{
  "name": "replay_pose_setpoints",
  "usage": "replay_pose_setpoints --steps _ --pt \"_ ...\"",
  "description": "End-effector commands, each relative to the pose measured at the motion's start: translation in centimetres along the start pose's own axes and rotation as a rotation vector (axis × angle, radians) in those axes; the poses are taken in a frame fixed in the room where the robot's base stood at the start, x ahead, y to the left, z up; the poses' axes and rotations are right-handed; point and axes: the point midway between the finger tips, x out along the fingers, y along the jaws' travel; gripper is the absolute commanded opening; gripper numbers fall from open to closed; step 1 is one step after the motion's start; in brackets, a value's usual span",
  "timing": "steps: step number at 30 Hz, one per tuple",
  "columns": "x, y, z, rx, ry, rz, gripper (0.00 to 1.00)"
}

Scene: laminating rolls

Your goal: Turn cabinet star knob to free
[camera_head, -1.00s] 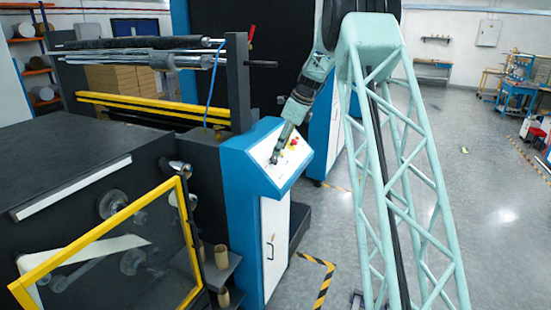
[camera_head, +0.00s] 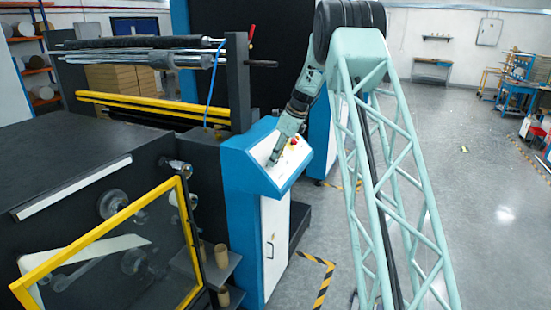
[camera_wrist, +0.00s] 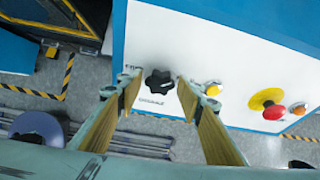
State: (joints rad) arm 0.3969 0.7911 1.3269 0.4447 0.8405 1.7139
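The black star knob (camera_wrist: 159,81) sits on the white sloped panel of the blue cabinet, with small dark lettering beside it. In the wrist view my gripper (camera_wrist: 155,82) is open, its two yellow-padded fingers spread on either side of the knob. The knob shows between the fingertips; I cannot tell whether the tips are level with it or still short of it, and no contact shows. In the head view my gripper (camera_head: 272,162) is at the cabinet's panel (camera_head: 262,172), and the knob itself is hidden there.
The blue cabinet (camera_head: 240,230) stands beside the dark machine with a yellow-framed guard (camera_head: 90,236). Open floor lies to the right.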

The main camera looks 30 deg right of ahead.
Motion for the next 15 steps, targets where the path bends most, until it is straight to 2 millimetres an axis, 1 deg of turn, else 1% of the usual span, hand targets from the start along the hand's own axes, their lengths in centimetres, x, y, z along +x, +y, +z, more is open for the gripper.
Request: replay_pose_setpoints --steps 1,7,15 --pt "-0.01 0.00 0.00 0.000 0.000 0.000 0.29" --pt "-0.01 0.00 -0.01 0.000 0.000 0.000 0.11" --pt "0.02 0.03 -0.03 -0.008 0.000 -0.003 0.11"
